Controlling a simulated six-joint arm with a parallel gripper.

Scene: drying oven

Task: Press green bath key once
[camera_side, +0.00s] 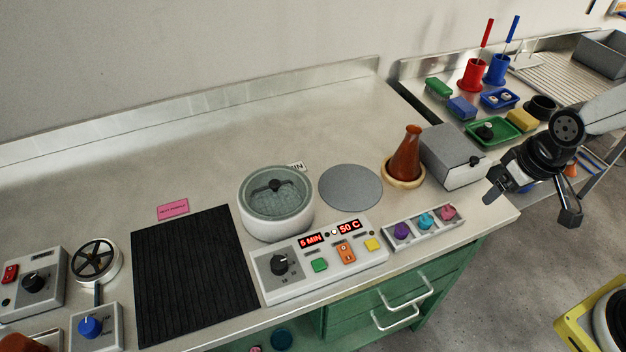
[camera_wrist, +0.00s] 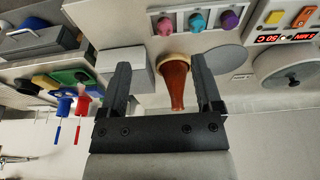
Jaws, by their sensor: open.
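The green bath key (camera_side: 319,265) is a small square key on the front of a white control panel (camera_side: 290,288), left of an orange rocker switch (camera_side: 345,251) and a yellow key (camera_side: 372,244). The panel's red displays read 5 MIN and 50 C. A round white bath (camera_side: 275,222) with a clear lid stands behind the panel. My gripper (camera_side: 530,205) is open and empty at the right, past the counter's end and well away from the green key. In the wrist view my gripper (camera_wrist: 164,75) shows its two fingers apart. The green key is not visible there.
A brown flask (camera_side: 405,158) stands on a ring, beside a grey box (camera_side: 455,155). A tray with purple, blue and pink knobs (camera_side: 425,227) lies right of the panel. A black mat (camera_side: 190,275) lies to the left.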

